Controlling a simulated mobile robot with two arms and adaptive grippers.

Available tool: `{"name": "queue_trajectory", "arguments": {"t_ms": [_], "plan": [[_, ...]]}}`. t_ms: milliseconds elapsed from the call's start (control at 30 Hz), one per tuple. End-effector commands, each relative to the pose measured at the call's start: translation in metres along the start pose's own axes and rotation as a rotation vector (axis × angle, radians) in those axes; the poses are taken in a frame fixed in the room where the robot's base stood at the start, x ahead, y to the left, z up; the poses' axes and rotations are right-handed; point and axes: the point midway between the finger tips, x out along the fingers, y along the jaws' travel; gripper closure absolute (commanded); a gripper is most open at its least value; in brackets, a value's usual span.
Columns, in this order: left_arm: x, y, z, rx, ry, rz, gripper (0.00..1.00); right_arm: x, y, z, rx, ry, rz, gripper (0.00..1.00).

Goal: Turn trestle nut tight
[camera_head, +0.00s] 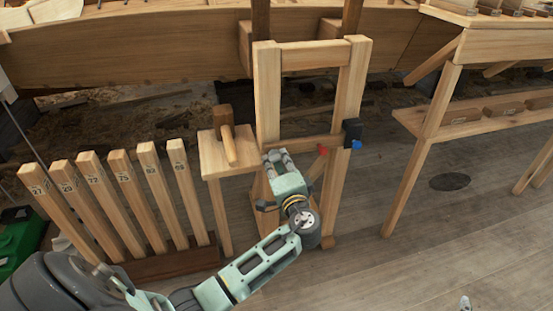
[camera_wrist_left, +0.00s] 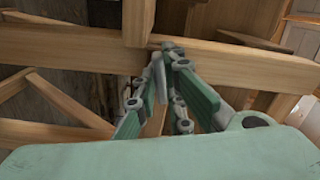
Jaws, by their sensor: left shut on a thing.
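The wooden trestle (camera_head: 267,95) stands upright in the middle of the head view, with a crossbar between its two posts. My left gripper (camera_head: 277,156) is at the crossbar's left end, by the left post.
A small wooden stand (camera_head: 213,158) with a mallet (camera_head: 226,130) is left of the trestle. Several numbered posts (camera_head: 140,195) stand farther left. A black block (camera_head: 352,131) sits on the right post. A wooden bench (camera_head: 480,115) stands right; the floor between is clear.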

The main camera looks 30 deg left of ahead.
Motion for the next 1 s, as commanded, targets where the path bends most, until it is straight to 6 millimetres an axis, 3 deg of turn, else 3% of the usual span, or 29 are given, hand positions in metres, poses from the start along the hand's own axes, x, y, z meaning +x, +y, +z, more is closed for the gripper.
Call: {"name": "queue_trajectory", "arguments": {"t_ms": [167,433,467,667,1000], "plan": [[-0.0005,0.0008,-0.0002,0.021,0.001,0.002,1.00,-0.0024,0.0016,0.0120,0.000,-0.057,0.004,1.00],[-0.0006,0.0012,-0.0002,0.021,0.001,0.002,1.00,-0.0022,0.0016,0.0126,0.000,-0.058,0.004,1.00],[-0.0006,0.0011,-0.0002,0.021,0.001,0.002,0.89,-0.0022,0.0016,0.0126,0.000,-0.058,0.004,1.00],[-0.0004,0.0008,-0.0001,0.020,0.001,0.001,0.72,-0.0022,0.0015,0.0125,0.000,-0.058,0.003,1.00],[-0.0026,0.0006,-0.0002,0.020,0.001,0.001,0.72,-0.0022,0.0018,0.0112,0.000,-0.054,0.004,1.00]]}}
